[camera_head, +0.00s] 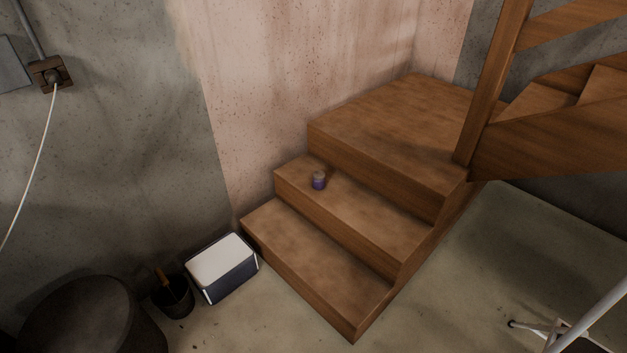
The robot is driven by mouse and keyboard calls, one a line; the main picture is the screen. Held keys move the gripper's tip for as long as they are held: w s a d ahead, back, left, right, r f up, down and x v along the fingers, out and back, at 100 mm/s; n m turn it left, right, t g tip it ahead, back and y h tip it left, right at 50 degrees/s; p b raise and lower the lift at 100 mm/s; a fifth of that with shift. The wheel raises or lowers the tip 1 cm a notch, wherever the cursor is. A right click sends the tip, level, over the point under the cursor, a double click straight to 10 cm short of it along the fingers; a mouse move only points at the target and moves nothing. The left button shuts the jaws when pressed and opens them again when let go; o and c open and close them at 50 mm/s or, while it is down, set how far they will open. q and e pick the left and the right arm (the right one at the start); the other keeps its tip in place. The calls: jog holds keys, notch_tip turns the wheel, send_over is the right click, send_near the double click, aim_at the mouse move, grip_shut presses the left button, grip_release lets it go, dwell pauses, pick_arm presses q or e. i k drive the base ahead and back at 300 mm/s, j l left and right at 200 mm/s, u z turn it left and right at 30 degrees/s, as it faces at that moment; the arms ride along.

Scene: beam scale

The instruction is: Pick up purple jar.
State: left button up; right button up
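The purple jar (319,181) is small, with a greyish lid. It stands upright on the second step of the wooden stairs (372,220), towards that step's left end near the wall. Nothing touches it except the step. Neither of my grippers shows in the head view.
A white-lidded dark cooler box (222,267) stands on the floor left of the stairs. Beside it are a black bucket (173,297) and a large dark barrel (92,322). A wooden post (490,85) and railing rise at the right. A white-framed object (560,334) is at bottom right.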

aim_at(316, 184)
jog(key=i+j+u, duration=0.15)
jog(key=i+j, duration=0.2)
jog(key=i+j+u, duration=0.1)
jog(key=i+j, duration=0.15)
jog(key=i, duration=0.25)
jog(key=i+j+u, duration=0.15)
jog(key=i, duration=0.3)
jog(key=i+j+u, duration=0.15)
jog(key=i, duration=0.35)
jog(key=j, duration=0.1)
